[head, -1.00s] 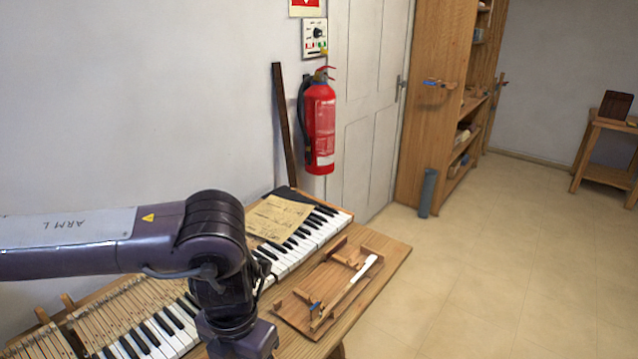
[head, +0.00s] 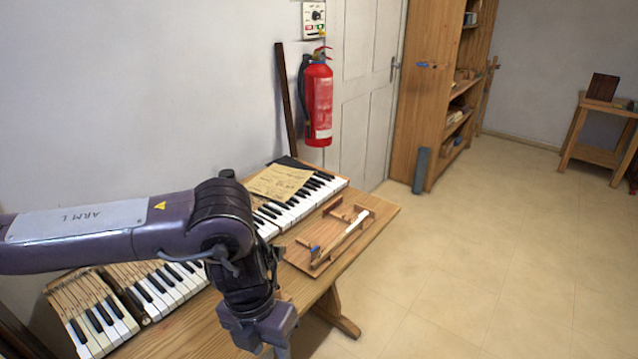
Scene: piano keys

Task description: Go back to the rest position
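My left arm comes in from the left over the workbench (head: 335,262). My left gripper (head: 270,348) points down at the bottom edge of the head view, by the bench's front side. Its fingertips are cut off or too dark there to tell open from shut. My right gripper is out of view. The piano keyboard (head: 300,205) lies along the back of the bench, partly hidden behind my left arm. A wooden jig (head: 300,254) with a white-topped key stick (head: 346,236) in it lies on the bench, right of my arm and apart from it.
A paper sheet (head: 279,182) lies on the keyboard's far part. A fire extinguisher (head: 318,103) hangs on the wall behind. A wooden shelf (head: 436,95) and a small stand (head: 600,125) are farther back. The floor (head: 470,250) to the right is clear.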

